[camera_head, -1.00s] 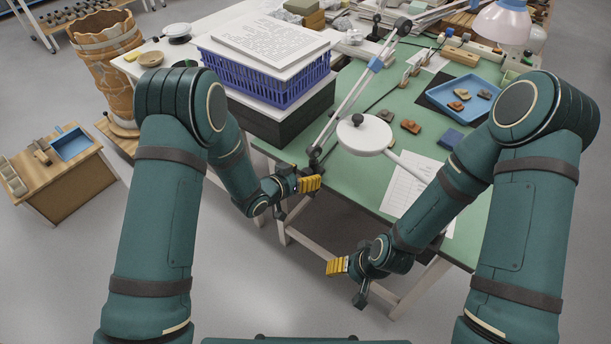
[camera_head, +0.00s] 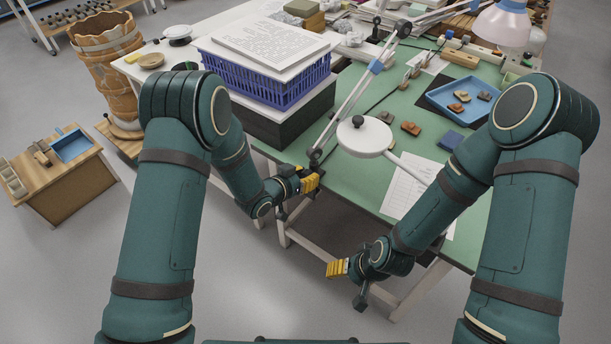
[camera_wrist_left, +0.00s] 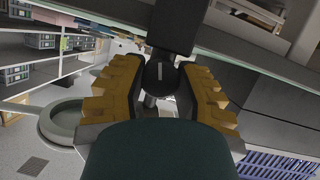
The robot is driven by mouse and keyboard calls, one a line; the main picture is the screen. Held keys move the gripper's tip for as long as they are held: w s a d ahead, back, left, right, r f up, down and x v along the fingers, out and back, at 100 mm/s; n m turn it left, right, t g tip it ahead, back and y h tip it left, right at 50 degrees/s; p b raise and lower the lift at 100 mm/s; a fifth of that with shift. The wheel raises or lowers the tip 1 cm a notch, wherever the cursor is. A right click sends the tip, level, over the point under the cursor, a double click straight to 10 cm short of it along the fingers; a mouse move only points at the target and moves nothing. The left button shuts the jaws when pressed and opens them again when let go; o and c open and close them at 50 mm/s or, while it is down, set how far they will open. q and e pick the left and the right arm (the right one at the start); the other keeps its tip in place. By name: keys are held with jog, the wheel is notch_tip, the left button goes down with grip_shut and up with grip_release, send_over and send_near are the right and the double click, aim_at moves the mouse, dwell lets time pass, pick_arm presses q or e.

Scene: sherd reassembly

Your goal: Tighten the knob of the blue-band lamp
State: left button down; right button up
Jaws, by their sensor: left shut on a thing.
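The blue-band lamp's jointed arm (camera_head: 347,98) rises from its clamp at the table's front edge. A blue band (camera_head: 376,66) is on the arm, and its pale shade (camera_head: 501,27) hangs at the upper right. My left gripper (camera_head: 312,182) is at the clamp, below the foot of the arm. In the left wrist view, the yellow fingers of this gripper (camera_wrist_left: 160,92) are shut on a dark round knob (camera_wrist_left: 160,77) with a pale line on its face. The knob is hidden in the head view. My right gripper (camera_head: 337,268) is low, in front of the table, away from the lamp; its finger gap is unclear.
A white round disc (camera_head: 365,135) on a pale arm stands right of the lamp's clamp. Open floor lies before the table.

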pick_arm(q)
jog(key=shift+m+t+y, duration=0.5)
jog(key=shift+m+y, duration=0.4)
jog(key=shift+m, duration=0.3)
jog(key=c, duration=0.6)
grip_release()
jog(key=v, duration=1.2)
jog(key=shift+f, duration=0.2)
